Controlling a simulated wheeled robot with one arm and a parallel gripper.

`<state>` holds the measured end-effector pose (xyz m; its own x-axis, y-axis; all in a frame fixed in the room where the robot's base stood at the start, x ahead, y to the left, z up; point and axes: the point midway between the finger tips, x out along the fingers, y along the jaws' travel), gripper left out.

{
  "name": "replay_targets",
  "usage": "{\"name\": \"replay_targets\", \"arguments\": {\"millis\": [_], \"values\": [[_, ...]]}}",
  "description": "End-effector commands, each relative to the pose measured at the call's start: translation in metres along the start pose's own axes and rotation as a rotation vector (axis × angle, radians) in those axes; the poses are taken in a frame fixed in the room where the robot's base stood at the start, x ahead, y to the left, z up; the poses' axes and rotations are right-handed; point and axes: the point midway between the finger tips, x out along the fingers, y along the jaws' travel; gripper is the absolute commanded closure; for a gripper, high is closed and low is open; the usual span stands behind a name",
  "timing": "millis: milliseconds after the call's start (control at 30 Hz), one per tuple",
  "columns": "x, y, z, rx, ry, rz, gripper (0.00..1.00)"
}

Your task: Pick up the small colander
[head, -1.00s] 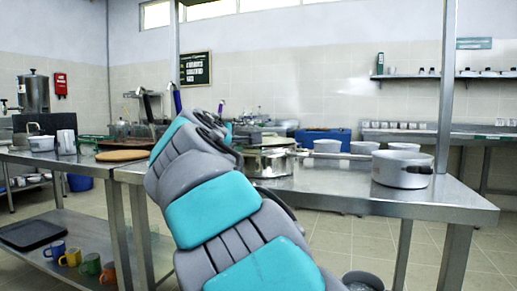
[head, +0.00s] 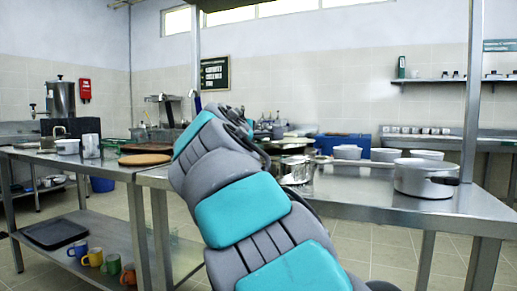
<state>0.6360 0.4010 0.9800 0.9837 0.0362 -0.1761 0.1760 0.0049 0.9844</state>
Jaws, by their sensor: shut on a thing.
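My arm reaches from the bottom of the head view up to the upper left, over the steel tables. Its far end is turned away from the camera, and my gripper is hidden behind the arm links. Whatever is in the gripper is hidden too. I cannot pick out a small colander for certain. A shiny metal pot-like vessel (head: 296,169) stands on the near steel table (head: 370,196), just right of my arm, and its left part is partly covered.
A large grey pot (head: 424,180) stands on the table's right part, with several pale pots behind it. A steel post (head: 471,110) rises at the right. Colored mugs (head: 93,258) and a dark tray (head: 54,233) are on the lower shelf. A brown round board (head: 145,159) lies at left.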

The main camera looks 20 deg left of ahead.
Motion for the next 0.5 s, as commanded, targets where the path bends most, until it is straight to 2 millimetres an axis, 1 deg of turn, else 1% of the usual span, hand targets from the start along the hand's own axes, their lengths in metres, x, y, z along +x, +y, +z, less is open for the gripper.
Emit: {"name": "replay_targets", "arguments": {"millis": [33,200,500], "values": [[-0.002,0.011,-0.001,0.002,0.003,0.006,1.00],[-0.006,0.035,-0.002,0.003,0.005,0.006,1.00],[-0.011,0.065,-0.002,0.001,0.003,0.004,1.00]]}}
